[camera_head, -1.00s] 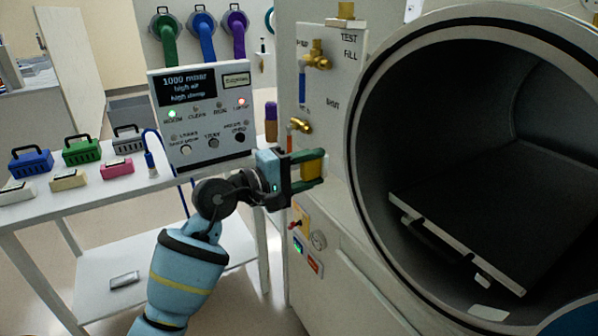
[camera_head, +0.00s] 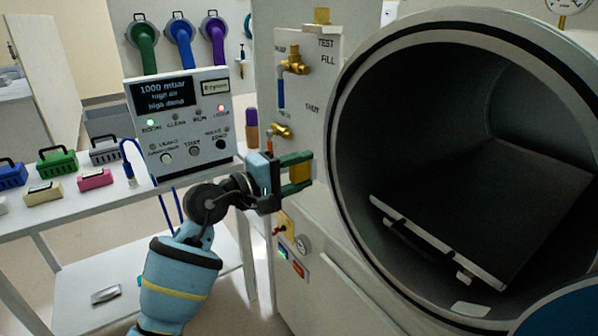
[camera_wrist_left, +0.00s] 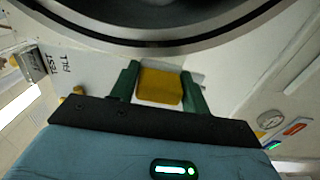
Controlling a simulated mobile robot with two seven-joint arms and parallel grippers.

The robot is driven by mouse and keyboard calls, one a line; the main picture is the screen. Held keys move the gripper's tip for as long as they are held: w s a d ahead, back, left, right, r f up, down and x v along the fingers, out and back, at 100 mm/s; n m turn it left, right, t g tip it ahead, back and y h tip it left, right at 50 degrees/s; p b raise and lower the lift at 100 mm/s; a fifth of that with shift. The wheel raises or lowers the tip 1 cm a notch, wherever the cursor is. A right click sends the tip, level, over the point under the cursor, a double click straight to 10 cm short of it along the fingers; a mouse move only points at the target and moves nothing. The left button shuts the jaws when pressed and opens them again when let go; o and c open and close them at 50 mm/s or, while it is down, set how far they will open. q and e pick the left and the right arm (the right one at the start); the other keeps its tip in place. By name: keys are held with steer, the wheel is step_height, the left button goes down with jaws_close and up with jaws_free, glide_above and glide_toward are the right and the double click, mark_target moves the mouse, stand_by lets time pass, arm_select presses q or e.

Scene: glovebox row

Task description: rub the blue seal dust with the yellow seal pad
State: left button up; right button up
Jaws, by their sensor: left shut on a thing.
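My left gripper (camera_head: 297,173) has green fingers shut on the yellow seal pad (camera_head: 300,174). The pad also shows between the fingers in the left wrist view (camera_wrist_left: 160,87). The gripper is in front of the white panel, left of the big round chamber opening (camera_head: 345,130) and apart from its rim in the head view. In the wrist view the rim (camera_wrist_left: 150,38) lies beyond the pad. I cannot make out any blue seal dust; a dark blue round shape (camera_head: 560,318) shows at the lower right corner, perhaps the door. My right gripper is not in view.
A bench at left holds a control box (camera_head: 180,120), a green basket (camera_head: 57,162), a pink block (camera_head: 95,179) and other small items. Brass valves (camera_head: 293,60) stick out of the panel above my gripper. A tray (camera_head: 440,240) lies inside the chamber.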

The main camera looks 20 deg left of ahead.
mark_target(335, 172)
arm_select(q)
steer(key=shift+x, duration=1.05)
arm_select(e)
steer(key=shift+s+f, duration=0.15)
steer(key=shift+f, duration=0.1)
arm_select(q)
steer(key=shift+s, duration=0.1)
